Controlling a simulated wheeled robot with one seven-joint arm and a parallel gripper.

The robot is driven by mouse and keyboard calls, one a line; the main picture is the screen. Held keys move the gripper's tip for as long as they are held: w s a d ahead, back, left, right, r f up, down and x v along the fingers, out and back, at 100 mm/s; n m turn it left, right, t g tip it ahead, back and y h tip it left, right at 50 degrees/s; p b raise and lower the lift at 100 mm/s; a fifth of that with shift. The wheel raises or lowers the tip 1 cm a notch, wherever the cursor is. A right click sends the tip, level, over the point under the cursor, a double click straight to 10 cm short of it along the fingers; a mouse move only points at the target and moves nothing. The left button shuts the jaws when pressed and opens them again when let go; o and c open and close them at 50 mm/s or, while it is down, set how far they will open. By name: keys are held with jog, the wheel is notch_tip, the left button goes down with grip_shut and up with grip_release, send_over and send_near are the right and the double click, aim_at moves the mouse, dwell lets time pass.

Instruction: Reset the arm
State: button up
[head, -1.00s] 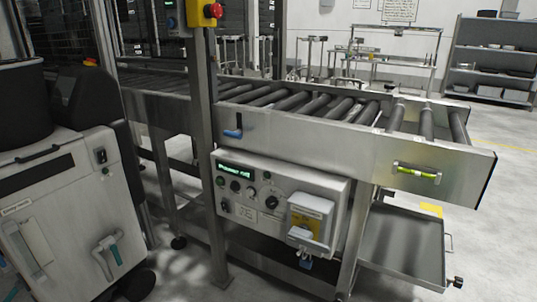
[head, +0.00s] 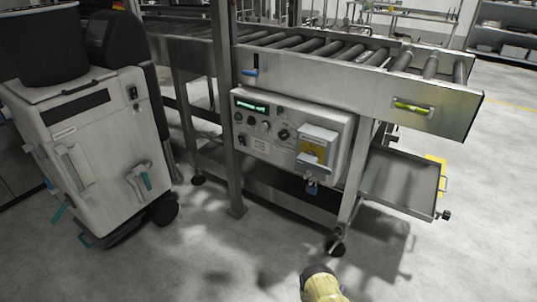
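A yellowish rounded piece (head: 322,284) shows at the bottom edge of the head view, probably part of my arm. No gripper fingers can be made out. A control box (head: 290,130) with a lit green display, knobs and a white-and-yellow covered unit (head: 316,146) is mounted under the roller conveyor (head: 350,75). A blue padlock (head: 312,187) hangs below that unit. A blue lever (head: 250,72) is on the conveyor's side rail.
A white wheeled cabinet (head: 95,150) with a dark drum (head: 42,45) on top stands at the left. A low metal tray (head: 400,183) juts out at the right under the conveyor. A steel post (head: 222,110) stands before the conveyor. The grey floor (head: 450,250) in front is clear.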

jog(key=w+a+r+n+g+y, duration=0.1)
jog(key=w+a+r+g+y, duration=0.15)
jog(key=w+r, duration=0.75)
jog(key=w+a+r+n+g+y, duration=0.1)
jog(key=a+r+y, duration=0.1)
jog(key=r, duration=0.5)
jog(key=w+a+r+n+g+y, duration=0.1)
jog(key=a+r+y, duration=0.1)
jog(key=r, duration=0.5)
jog(key=s+a+r+n+g+y, duration=0.3)
jog(key=s+r+g, duration=0.1)
jog(key=s+r, duration=0.95)
jog(key=s+r+n+g, duration=0.1)
jog(key=s+r, duration=0.2)
jog(key=s, duration=0.3)
jog(key=s+r+n+g+p, duration=0.1)
jog(key=s+r, duration=0.3)
jog(key=s, duration=0.3)
jog(key=s+r+n+g, duration=0.1)
jog(key=s+r+g, duration=0.15)
jog(key=s, duration=0.35)
notch_tip(320, 180, up, 38)
jog(key=p, duration=3.8)
jog(key=shift+s+r+t, duration=0.2)
jog(key=shift+r+t, duration=0.05)
jog(key=shift+t, duration=0.05)
